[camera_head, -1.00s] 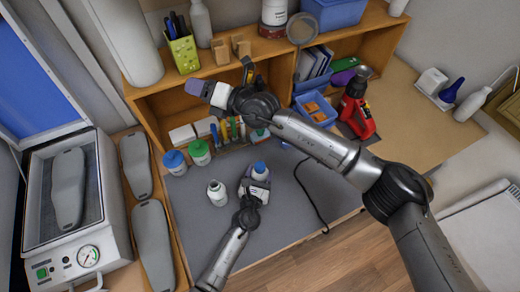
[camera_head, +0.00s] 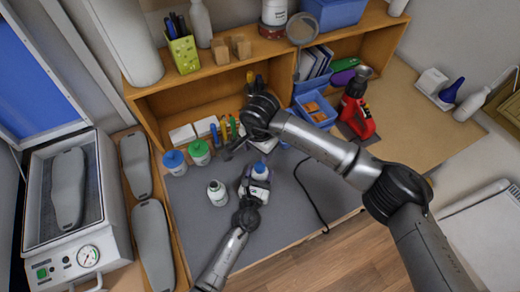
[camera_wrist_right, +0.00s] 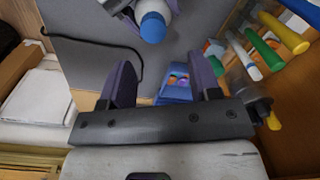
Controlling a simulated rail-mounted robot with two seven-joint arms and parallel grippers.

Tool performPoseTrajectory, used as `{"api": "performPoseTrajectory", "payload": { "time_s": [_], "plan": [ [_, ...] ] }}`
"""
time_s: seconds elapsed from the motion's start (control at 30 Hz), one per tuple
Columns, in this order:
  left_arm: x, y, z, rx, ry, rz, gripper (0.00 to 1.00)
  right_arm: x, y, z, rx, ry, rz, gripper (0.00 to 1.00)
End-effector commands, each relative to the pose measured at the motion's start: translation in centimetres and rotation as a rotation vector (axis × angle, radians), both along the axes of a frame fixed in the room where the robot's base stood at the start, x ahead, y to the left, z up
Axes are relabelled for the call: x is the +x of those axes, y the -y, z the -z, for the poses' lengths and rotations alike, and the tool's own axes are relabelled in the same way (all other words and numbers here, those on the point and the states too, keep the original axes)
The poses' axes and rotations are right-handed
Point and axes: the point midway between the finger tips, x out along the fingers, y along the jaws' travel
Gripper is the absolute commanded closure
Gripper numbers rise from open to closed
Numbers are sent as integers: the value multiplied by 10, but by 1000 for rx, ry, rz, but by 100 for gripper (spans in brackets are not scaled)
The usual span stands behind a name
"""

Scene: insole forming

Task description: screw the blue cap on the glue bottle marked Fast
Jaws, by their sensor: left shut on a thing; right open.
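A white bottle with a blue cap (camera_head: 260,171) on its top is in my left gripper (camera_head: 258,182), low over the grey mat. The blue cap also shows at the top of the right wrist view (camera_wrist_right: 153,27). I cannot read a label, nor tell how tightly the cap sits. My right gripper (camera_wrist_right: 160,72) is open and empty, its purple fingers apart. In that view the cap lies beyond the fingers, not between them. In the head view the right gripper is behind and above the bottle, partly hidden by its own wrist.
A second white bottle (camera_head: 217,193) stands left of my left gripper. A blue-lidded jar (camera_head: 174,161) and a green-lidded jar (camera_head: 199,151) stand behind it. Upright coloured tools (camera_head: 225,130), blue bins (camera_head: 315,110) and a red tool (camera_head: 356,108) lie behind. The front mat is mostly clear.

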Motion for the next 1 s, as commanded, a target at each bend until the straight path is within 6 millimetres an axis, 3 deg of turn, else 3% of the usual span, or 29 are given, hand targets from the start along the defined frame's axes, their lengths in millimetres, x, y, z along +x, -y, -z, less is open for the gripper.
{"api": "performPoseTrajectory", "payload": {
  "time_s": [0.33, 0.83, 1.0],
  "plan": [
    [0, 0, 0, 0, 0, 0, 100, -3, 5, 0, -37, -16, -296, 43],
    [0, 0, 0, 0, 0, 0, 100, -3, 5, 1, -35, -15, -328, 43],
    [0, 0, 0, 0, 0, 0, 100, -4, 5, 14, -35, -18, -326, 43]
  ]
}}
